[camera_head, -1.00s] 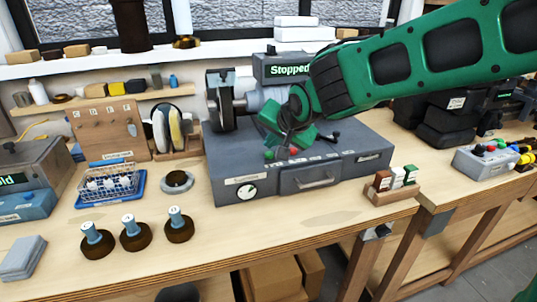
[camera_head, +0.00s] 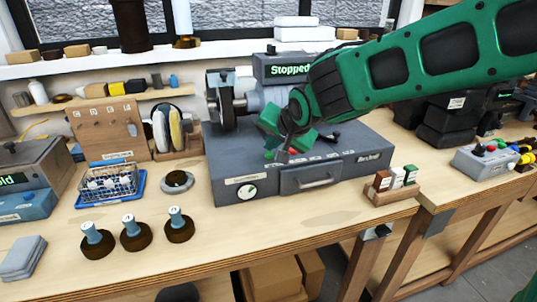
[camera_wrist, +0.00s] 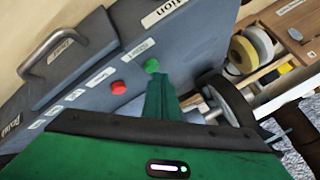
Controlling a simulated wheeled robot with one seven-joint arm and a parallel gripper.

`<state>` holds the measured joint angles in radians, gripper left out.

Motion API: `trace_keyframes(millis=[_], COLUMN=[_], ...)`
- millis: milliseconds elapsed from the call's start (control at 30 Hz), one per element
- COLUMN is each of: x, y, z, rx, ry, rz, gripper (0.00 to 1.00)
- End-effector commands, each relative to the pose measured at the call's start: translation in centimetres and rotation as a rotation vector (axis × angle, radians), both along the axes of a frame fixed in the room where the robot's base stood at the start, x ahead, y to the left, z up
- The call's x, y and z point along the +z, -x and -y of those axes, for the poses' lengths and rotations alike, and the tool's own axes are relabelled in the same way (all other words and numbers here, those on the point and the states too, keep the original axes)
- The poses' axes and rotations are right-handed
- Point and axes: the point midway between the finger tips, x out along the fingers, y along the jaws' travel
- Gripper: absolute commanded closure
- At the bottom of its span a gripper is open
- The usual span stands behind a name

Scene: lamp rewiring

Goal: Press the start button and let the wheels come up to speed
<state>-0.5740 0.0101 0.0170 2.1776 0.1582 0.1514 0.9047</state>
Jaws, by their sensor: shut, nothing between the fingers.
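The grey grinder (camera_head: 232,163) stands on the bench, with a wheel (camera_head: 226,98) at its left end. Its display (camera_head: 290,70) reads "Stopped". In the wrist view, a green button (camera_wrist: 152,66) and a red button (camera_wrist: 118,87) sit on the sloped panel beside small labels. My gripper (camera_wrist: 158,78) is shut and empty, its tip just at the green button; I cannot tell whether it touches. In the head view, my gripper (camera_head: 283,156) is over the front panel and partly hides the buttons. The wheel also shows in the wrist view (camera_wrist: 226,100).
A rack with three small blocks (camera_head: 393,192) stands at the grinder's right front. A wire basket (camera_head: 108,184) on a blue tray and three dark-based knobs (camera_head: 135,237) are on the left. The front bench before the grinder is clear.

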Motion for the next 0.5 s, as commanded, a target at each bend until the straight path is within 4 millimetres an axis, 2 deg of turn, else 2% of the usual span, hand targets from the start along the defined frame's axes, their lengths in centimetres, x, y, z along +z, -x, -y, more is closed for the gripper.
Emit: trace_keyframes(millis=[500], x=[-0.51], y=[0.01], z=[0.03], rx=[0.0], ry=[0.001], rz=[-0.001], gripper=[1.0])
